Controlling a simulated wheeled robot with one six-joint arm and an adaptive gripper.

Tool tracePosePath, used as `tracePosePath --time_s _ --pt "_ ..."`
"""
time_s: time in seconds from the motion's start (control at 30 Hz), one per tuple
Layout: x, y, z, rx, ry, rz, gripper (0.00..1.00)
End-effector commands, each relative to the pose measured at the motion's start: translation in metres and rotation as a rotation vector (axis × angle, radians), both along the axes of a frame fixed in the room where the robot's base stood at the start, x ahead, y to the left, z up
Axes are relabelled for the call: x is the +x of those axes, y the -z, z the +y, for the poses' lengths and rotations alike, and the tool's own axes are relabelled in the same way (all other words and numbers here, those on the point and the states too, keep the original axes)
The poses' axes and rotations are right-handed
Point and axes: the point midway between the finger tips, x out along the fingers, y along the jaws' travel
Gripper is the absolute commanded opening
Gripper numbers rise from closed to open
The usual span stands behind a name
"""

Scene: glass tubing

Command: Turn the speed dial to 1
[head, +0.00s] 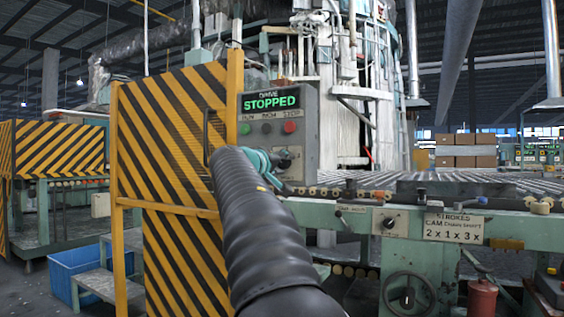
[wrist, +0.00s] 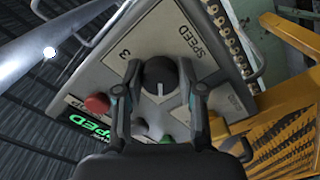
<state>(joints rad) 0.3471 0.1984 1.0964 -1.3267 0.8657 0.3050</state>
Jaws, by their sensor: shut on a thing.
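The speed dial (wrist: 160,72) is a round black knob on a grey control panel (wrist: 100,75), below the word SPEED in the tilted wrist view. A pale pointer mark on it points toward the bottom of that picture. A 3 is readable to its left; I cannot make out a 1. My gripper (wrist: 161,67) has one finger on each side of the dial and is shut on it. In the head view my gripper (head: 268,162) reaches the lower part of the panel (head: 305,110), and my arm and gripper hide much of the dial.
The panel display (head: 271,99) reads STOPPED, above black, green and red buttons (head: 289,127). A yellow-black striped guard (head: 165,150) stands close left of my arm. A green machine bed (head: 440,205) with another knob (head: 389,222) lies to the right.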

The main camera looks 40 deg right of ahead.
Motion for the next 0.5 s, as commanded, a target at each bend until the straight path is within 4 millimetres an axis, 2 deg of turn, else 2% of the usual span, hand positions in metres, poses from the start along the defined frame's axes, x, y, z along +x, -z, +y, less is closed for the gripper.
tracePosePath --time_s 0.23,0.5 --pt "-0.0002 -0.0015 -0.0001 -0.044 -0.001 0.105 0.04" --pt "0.0000 -0.0011 -0.0001 -0.063 -0.001 0.148 0.04"
